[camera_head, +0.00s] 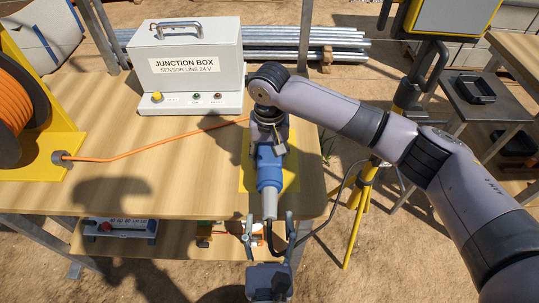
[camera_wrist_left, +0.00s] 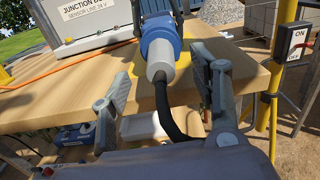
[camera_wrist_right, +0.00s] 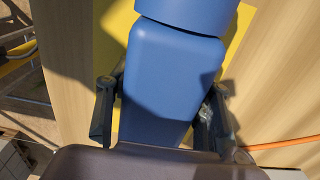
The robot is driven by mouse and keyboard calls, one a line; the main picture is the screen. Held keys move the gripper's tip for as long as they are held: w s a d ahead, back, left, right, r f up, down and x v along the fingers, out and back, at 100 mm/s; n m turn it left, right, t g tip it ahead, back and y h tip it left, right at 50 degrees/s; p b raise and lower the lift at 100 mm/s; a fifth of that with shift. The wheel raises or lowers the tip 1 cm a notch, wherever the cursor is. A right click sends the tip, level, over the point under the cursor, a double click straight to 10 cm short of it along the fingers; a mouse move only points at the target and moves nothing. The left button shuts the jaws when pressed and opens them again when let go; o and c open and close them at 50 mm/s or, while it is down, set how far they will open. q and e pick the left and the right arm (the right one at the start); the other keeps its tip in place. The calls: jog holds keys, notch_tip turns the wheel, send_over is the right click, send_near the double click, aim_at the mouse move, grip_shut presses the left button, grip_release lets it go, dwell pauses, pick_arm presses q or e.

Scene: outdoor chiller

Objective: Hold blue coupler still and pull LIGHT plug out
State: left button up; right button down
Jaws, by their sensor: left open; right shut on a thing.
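The blue coupler (camera_head: 269,172) lies over a yellow plate near the table's front edge, and my right gripper (camera_head: 270,146) is shut on it from above. The right wrist view shows the coupler's blue body (camera_wrist_right: 165,85) between the two fingers. A grey plug (camera_head: 270,205) sits in the coupler's near end, with a black cable (camera_wrist_left: 168,112) bending down from it. No LIGHT label is readable on it. My left gripper (camera_head: 268,222) is open at the table's front edge. In the left wrist view its fingers stand either side of the plug (camera_wrist_left: 161,62), apart from it.
A junction box (camera_head: 185,72) stands at the back of the table (camera_head: 150,185). An orange cable (camera_head: 135,150) runs from a reel (camera_head: 18,110) at the left. A yellow stand (camera_head: 355,225) is close on the right. A lower shelf holds a blue-grey device (camera_head: 122,228).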

aim_at(269, 200)
pick_arm(q)
jog(key=shift+w, duration=2)
jog(key=shift+c, duration=0.2)
grip_shut()
